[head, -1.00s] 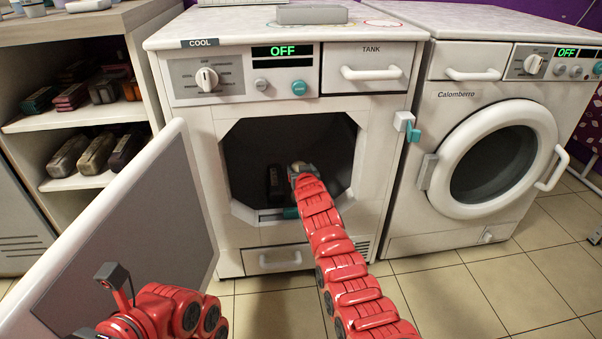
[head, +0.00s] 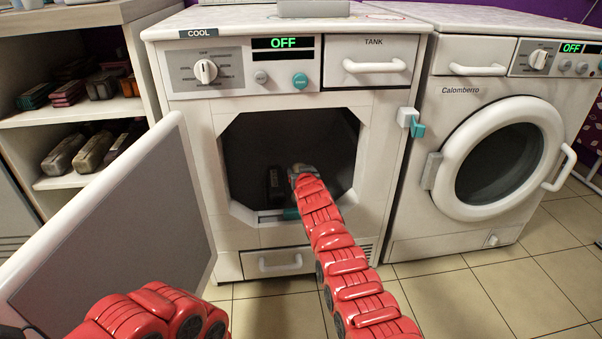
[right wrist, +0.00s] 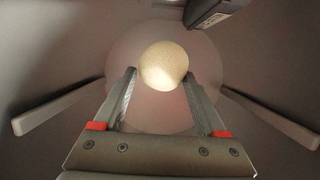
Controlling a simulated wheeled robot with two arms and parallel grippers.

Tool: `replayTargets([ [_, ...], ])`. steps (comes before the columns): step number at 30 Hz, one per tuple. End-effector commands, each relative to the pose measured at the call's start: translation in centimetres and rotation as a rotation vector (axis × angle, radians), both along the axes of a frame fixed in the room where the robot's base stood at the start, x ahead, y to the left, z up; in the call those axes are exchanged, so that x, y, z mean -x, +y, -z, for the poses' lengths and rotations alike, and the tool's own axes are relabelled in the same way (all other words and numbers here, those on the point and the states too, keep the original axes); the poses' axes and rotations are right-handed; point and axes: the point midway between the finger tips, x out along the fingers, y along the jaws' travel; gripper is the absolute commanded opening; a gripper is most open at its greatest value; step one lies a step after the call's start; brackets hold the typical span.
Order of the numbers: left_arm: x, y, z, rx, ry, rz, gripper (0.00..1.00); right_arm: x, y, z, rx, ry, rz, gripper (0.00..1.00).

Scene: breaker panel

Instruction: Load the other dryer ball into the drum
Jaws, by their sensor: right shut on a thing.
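The left-hand dryer (head: 230,110) stands with its door (head: 130,215) swung open to the left, showing the dark drum (head: 245,150). My right arm reaches through the opening, and my right gripper is inside the drum, where the head view does not show its fingertips clearly. In the right wrist view, a pale, round dryer ball (right wrist: 163,65) sits between the fingertips of my right gripper (right wrist: 163,78), which is shut on it. The drum's grey wall and fins (right wrist: 55,108) surround it. My left arm shows at the lower left of the head view, but its gripper is out of frame.
A dark boxy part (head: 275,185) is inside the opening, left of my right arm; a dark box shows in the wrist view (right wrist: 208,12). A washer (head: 490,100) with a closed round door stands right. Shelves (head: 75,110) stand left. Tiled floor is clear at the right.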

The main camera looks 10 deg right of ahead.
Motion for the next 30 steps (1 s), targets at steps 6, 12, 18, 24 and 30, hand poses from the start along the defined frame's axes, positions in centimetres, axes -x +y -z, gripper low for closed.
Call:
replayTargets([
  [6,0.0,0.1,0.1,0.003,-0.006,0.003,0.5,0.0,0.0,0.0,0.0,0.0,0.0,0.2],
  [12,0.0,0.1,0.2,0.002,-0.005,0.002,0.5,0.0,0.0,0.1,0.0,0.0,0.0,0.2],
  [18,0.0,0.1,0.7,0.003,-0.004,0.002,0.5,0.0,0.0,0.7,0.0,0.0,0.0,0.2],
  [24,0.0,0.1,1.3,0.003,-0.004,0.002,0.5,0.0,0.0,1.5,0.0,-0.001,0.0,0.2],
  [30,0.0,0.1,1.9,0.003,-0.004,0.002,0.5,0.0,0.1,2.3,0.0,-0.001,-0.001,0.2],
])
